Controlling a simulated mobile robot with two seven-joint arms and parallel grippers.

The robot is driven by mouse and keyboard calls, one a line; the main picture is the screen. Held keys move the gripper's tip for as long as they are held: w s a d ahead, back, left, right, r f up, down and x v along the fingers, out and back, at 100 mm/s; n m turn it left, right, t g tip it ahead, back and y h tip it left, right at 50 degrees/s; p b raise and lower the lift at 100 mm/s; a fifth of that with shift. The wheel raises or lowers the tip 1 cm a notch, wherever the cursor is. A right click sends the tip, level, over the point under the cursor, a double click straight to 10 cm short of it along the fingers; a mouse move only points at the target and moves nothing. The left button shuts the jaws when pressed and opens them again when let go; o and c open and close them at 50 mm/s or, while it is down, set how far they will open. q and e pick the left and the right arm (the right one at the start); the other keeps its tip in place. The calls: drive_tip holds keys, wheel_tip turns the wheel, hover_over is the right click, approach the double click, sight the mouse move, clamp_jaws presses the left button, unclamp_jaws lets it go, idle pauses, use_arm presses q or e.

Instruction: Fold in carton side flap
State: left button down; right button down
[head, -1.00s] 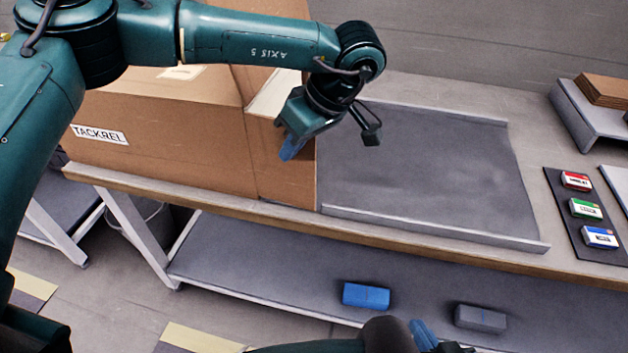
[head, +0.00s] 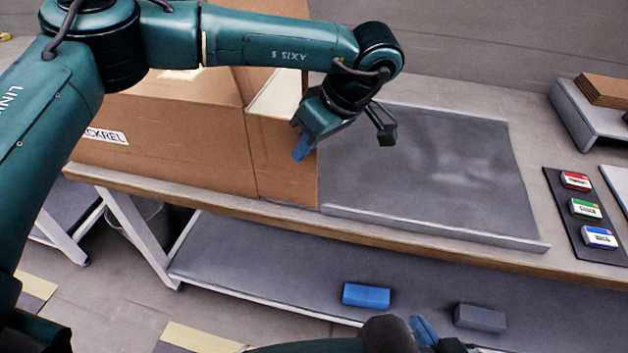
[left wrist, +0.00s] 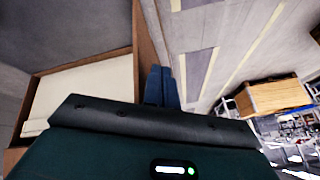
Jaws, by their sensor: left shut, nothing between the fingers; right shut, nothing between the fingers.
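The brown carton (head: 190,140) lies on the bench with its open end to the right. Its near side flap (head: 280,180) stands straight out to the right from the front wall, not folded in. My left gripper (head: 302,147) is shut and empty, its blue fingers in front of the flap near its free edge. In the left wrist view the fingers (left wrist: 162,85) sit just outside the brown flap edge (left wrist: 149,45); I cannot tell if they touch it. My right gripper (head: 423,331) is shut and empty at the bottom, low in front of the bench.
A grey tray-like plate (head: 430,170) lies clear right of the carton. A dark mat (head: 580,225) with red, green and blue small boxes is further right. A blue block (head: 366,295) and a grey block (head: 480,317) lie on the lower shelf (head: 260,265).

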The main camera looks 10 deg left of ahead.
use_arm(q)
drive_tip(key=shift+w, duration=0.3)
drive_tip(key=w, duration=0.3)
drive_tip(key=shift+w+d, duration=0.1)
drive_tip(key=shift+d, duration=0.2)
idle(0.4)
drive_tip(key=w, duration=0.3)
drive_tip(key=shift+a+p, duration=0.35)
drive_tip(key=shift+w, duration=0.15)
